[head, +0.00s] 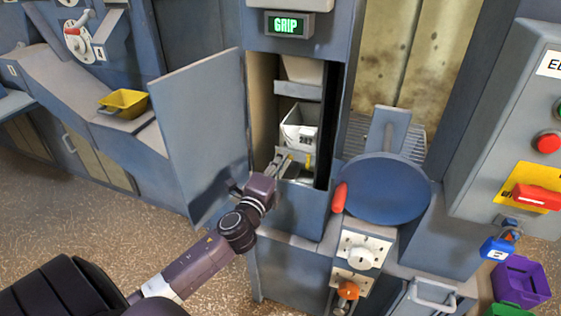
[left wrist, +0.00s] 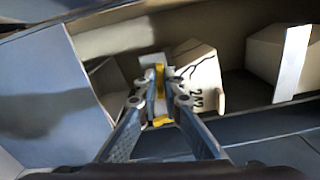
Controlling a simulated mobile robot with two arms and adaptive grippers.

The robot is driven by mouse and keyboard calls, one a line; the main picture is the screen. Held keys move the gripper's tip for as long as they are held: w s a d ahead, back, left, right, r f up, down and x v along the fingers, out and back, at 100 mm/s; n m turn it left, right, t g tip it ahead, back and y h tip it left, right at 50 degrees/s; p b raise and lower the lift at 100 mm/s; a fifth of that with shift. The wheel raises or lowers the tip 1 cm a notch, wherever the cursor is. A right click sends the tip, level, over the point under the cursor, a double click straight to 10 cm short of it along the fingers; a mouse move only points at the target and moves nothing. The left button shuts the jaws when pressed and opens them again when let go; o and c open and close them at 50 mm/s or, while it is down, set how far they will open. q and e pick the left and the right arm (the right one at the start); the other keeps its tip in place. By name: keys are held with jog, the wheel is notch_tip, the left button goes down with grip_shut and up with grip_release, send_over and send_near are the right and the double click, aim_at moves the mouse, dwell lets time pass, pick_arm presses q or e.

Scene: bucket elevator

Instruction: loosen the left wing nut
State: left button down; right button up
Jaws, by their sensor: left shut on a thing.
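My left gripper (head: 284,162) reaches into the open elevator housing, in front of a white bucket (head: 298,127) with a dark number and crack-like lines on it. In the left wrist view the fingers of the left gripper (left wrist: 160,95) are shut around a small yellow part, which I take to be the left wing nut (left wrist: 159,73). The fingers hide much of it. Another small yellow part (head: 308,160) shows just right of the gripper in the head view, low in front of the bucket. The white bucket (left wrist: 204,78) stands just beyond the fingertips. My right gripper is not in view.
The housing door (head: 197,130) stands open left of my arm. A green display (head: 286,24) above reads GRIP. A round blue plate (head: 383,188) and a red handle (head: 339,198) sit right of the opening. A yellow scoop (head: 124,103) lies on the far-left ledge.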

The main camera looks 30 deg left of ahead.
pick_arm(q)
jog(key=shift+n, duration=0.5)
jog(key=c, duration=2.1)
grip_release()
jog(key=v, duration=1.2)
jog(key=shift+a+f, duration=0.1)
